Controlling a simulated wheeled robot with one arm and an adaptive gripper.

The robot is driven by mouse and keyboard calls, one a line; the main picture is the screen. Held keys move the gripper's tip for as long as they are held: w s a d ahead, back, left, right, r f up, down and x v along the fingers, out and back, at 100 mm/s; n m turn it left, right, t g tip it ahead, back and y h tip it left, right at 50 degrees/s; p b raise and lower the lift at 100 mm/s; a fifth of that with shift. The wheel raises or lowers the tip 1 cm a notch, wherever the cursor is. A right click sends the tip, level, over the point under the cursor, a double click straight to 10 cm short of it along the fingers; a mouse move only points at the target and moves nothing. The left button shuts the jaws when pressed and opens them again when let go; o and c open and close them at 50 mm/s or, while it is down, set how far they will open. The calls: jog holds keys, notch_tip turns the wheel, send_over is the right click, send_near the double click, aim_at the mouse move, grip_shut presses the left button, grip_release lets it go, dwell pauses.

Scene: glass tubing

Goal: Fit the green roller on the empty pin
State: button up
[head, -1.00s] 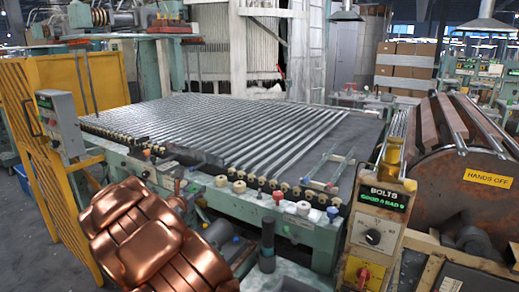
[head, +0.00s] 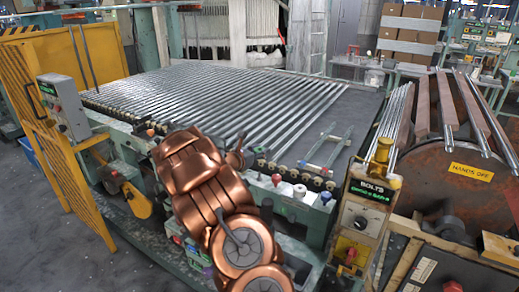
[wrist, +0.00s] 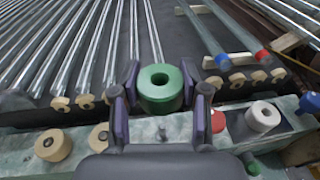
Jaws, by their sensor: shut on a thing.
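The green roller (wrist: 160,88), a short cylinder with a dark centre hole, is between the two purple fingers of my gripper (wrist: 159,97) in the wrist view. My gripper is shut on it, and the hole faces up towards the camera. A small grey pin (wrist: 162,132) stands bare on the pale green ledge just below the roller in the picture. The roller looks apart from the pin; its height above the ledge is hard to judge. In the head view my copper arm reaches over the machine's front edge, and I cannot make out the green roller there.
A red roller (wrist: 217,122), a white roller (wrist: 263,117) and a blue roller (wrist: 310,103) sit right of the pin. A tan roller (wrist: 53,144) sits at left. Glass tubes (head: 220,100) lie behind the ledge. A BOLTS control box (head: 367,195) stands at the right.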

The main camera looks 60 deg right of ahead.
jog(key=shift+a, duration=0.1)
jog(key=shift+f+b, duration=0.3)
jog(key=shift+b, duration=0.1)
jog(key=shift+f+b, duration=1.7)
jog(key=shift+f, duration=0.9)
jog(key=shift+f+b, duration=1.9)
jog(key=shift+f, duration=0.45)
dwell(0.4)
jog(key=o, duration=1.2)
jog(key=shift+a, duration=0.15)
jog(key=a, duration=0.4)
jog(key=a+r, duration=0.1)
jog(key=a, duration=0.2)
jog(key=w+a, duration=0.1)
jog(key=a, duration=0.3)
jog(key=shift+a+r, duration=0.3)
jog(key=shift+r, duration=0.1)
